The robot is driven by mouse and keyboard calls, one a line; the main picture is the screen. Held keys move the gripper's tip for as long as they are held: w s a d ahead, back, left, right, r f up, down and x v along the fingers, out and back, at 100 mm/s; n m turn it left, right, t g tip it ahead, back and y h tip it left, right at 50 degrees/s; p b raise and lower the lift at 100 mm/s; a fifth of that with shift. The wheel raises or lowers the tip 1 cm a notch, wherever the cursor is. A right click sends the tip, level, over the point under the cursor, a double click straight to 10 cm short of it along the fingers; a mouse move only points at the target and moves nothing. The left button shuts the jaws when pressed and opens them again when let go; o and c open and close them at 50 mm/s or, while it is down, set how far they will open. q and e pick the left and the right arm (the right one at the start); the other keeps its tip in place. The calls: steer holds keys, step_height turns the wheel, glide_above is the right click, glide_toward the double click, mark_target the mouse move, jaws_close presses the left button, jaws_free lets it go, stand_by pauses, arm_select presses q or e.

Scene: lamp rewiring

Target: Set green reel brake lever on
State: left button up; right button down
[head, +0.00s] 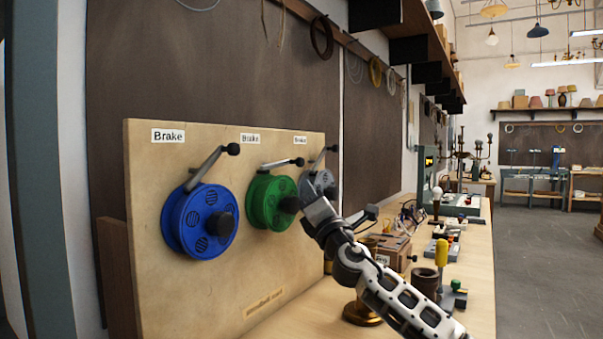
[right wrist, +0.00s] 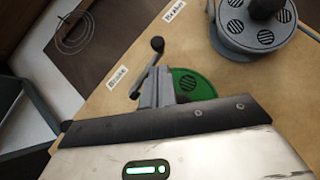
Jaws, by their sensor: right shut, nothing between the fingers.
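The green reel (head: 268,203) is the middle one of three on an upright wooden panel. Its brake lever (head: 281,164) points right and slightly up, flatter than the levers beside it, and ends in a black knob. My right gripper (head: 314,213) is in front of the panel, right of the green reel's black hub, below the lever and apart from it. In the right wrist view, the shut, empty fingers (right wrist: 157,87) partly cover the green reel (right wrist: 194,84); the lever (right wrist: 148,68) shows beyond them. Contact with the reel cannot be told. My left gripper is out of view.
A blue reel (head: 198,220) with a steeper lever is at left. A grey reel (head: 318,184) is at right, partly hidden by my right gripper. "Brake" labels are above. The bench at right holds a wooden box (head: 389,250), a dark cup (head: 426,284) and a brass base (head: 362,314).

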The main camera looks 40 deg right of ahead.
mark_target(282, 165)
arm_select(q)
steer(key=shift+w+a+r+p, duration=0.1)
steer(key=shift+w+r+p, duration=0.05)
steer(key=shift+p, duration=0.2)
arm_select(e)
steer(key=shift+x, duration=2.45)
